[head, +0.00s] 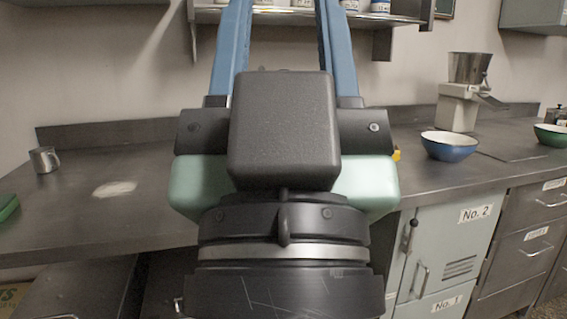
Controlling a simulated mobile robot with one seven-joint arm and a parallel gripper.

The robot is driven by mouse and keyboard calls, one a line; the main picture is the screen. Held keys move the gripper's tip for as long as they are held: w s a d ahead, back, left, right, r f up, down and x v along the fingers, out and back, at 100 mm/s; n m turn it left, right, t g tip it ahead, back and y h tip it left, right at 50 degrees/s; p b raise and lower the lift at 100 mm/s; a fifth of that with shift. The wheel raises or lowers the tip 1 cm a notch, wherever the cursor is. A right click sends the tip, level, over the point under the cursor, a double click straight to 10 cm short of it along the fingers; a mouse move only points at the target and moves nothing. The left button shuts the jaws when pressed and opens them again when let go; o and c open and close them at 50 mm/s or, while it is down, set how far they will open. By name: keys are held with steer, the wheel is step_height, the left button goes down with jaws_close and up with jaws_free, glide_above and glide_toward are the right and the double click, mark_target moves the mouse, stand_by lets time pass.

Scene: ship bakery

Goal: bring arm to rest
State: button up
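My gripper (281,15) fills the middle of the head view, seen from behind, with its wrist at the bottom of the picture. Its two long blue fingers point up and away and stand wide apart. No held thing shows in the visible part. My arm hides the middle of the counter.
A steel counter (100,215) runs along the wall. It bears a metal cup (44,160), a white powder patch (115,189), a blue bowl (449,147), a grinder-like machine (459,106) and a green bowl (552,135). A shelf (285,17) hangs above; cabinets (446,245) stand below.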

step_height(320, 180, up, 29)
steer(key=p, duration=2.7)
steer(key=shift+f, duration=0.15)
